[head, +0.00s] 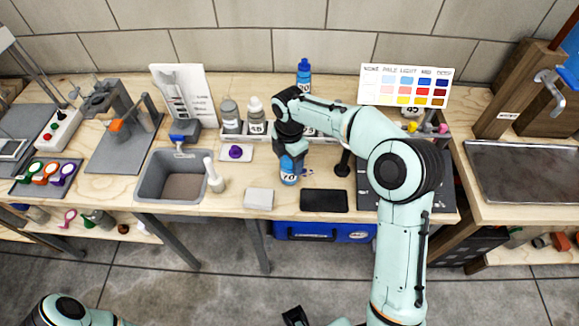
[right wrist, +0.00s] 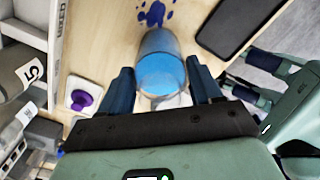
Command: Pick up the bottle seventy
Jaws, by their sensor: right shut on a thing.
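The bottle seventy (head: 289,172) is a small clear bottle with blue contents and a white label reading 70, upright near the middle of the workbench. My right gripper (head: 290,152) reaches down over it and is shut on its upper part. In the right wrist view the bottle (right wrist: 162,68) sits between the two dark fingers of the right gripper (right wrist: 162,90). I cannot tell whether its base touches the bench. My left arm shows only in part at the bottom left of the head view, and its jaws cannot be made out.
A black pad (head: 324,201) and a white block (head: 259,199) lie at the bench's front edge. A purple knob on a white plate (head: 236,153) is to the left. Grey bottles (head: 231,117) and a blue bottle (head: 303,80) stand behind. A sink (head: 172,178) is further left.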

